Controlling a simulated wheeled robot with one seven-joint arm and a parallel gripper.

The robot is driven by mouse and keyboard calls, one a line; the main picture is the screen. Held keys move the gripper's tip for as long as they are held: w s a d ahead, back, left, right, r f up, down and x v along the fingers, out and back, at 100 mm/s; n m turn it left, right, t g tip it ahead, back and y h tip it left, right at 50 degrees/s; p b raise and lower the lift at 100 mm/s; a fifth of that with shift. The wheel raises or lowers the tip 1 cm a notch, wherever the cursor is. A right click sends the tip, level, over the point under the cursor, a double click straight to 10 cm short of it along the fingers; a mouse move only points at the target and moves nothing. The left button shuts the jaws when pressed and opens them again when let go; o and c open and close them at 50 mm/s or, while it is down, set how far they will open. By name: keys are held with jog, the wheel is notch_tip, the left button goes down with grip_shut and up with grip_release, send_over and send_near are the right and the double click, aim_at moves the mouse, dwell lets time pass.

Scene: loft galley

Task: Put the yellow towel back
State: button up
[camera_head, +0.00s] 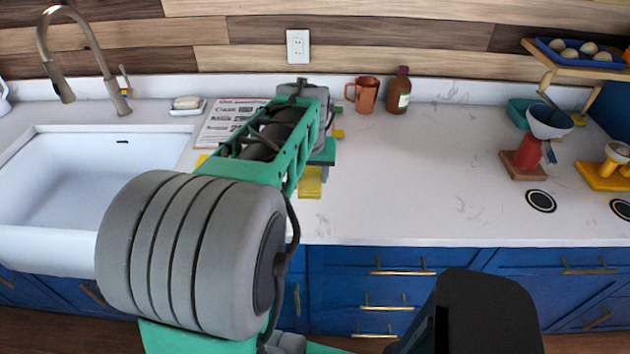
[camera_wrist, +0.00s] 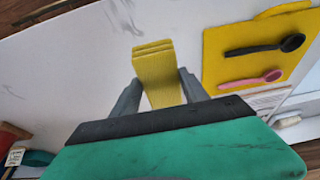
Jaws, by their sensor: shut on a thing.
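The yellow towel (camera_wrist: 157,72) is a folded, ribbed strip between the two fingers of my gripper (camera_wrist: 155,90) in the wrist view. The fingers are shut on it, one on each side. In the head view the towel (camera_head: 311,182) shows as a yellow piece below the end of my arm, over the white counter. My gripper's fingers are hidden behind my arm there. I cannot tell whether the towel touches the counter.
A yellow board (camera_wrist: 230,70) with a black spoon (camera_wrist: 265,46) and a pink spoon (camera_wrist: 252,80) lies beside the gripper. A copper mug (camera_head: 366,95) and a brown bottle (camera_head: 398,92) stand behind. The sink (camera_head: 85,185) is left; the counter's middle right (camera_head: 430,190) is clear.

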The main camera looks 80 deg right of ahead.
aim_at(315, 173)
jog(key=d+f, duration=0.2)
jog(key=f, duration=0.1)
jog(key=shift+s+d+f+p, duration=0.25)
jog(key=shift+s+d+p, duration=0.05)
jog(key=shift+d, duration=0.1)
notch_tip(315, 173, down, 3)
jog(key=shift+r, duration=0.2)
jog(key=shift+f, duration=0.3)
jog(key=o, duration=1.2)
